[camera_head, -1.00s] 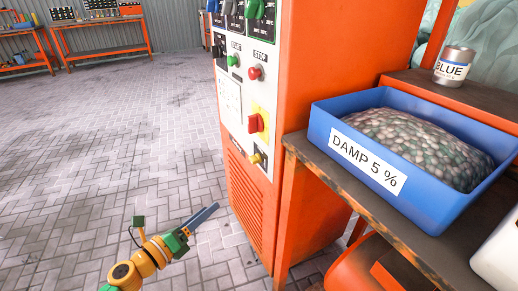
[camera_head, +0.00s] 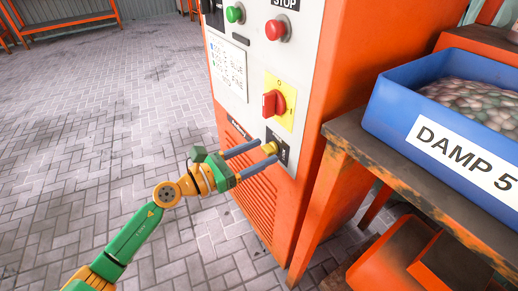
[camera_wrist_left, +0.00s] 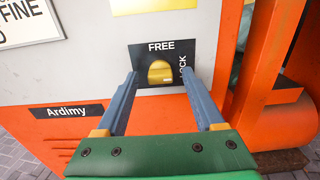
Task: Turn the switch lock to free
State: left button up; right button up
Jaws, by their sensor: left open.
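The switch lock is a small yellow knob (camera_head: 269,148) on a black plate, low on the front of the orange and white cabinet. In the left wrist view the yellow knob (camera_wrist_left: 160,72) sits below the word FREE, with LOCK written at its right. Which word it points at I cannot tell clearly. My left gripper (camera_head: 272,153) is open at the plate. In the left wrist view my left gripper (camera_wrist_left: 160,77) has one blue-grey finger on each side of the knob, with gaps showing. My right gripper is not in view.
A red rotary switch (camera_head: 273,103) on a yellow plate is just above the lock. Green (camera_head: 235,13) and red (camera_head: 278,28) push buttons are higher up. A workbench (camera_head: 345,128) with a blue bin (camera_head: 391,100) stands close on the right. The floor at left is clear.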

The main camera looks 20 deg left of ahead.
pick_arm(q)
jog(key=shift+w+d, duration=0.1)
jog(key=shift+d, duration=0.05)
grip_shut()
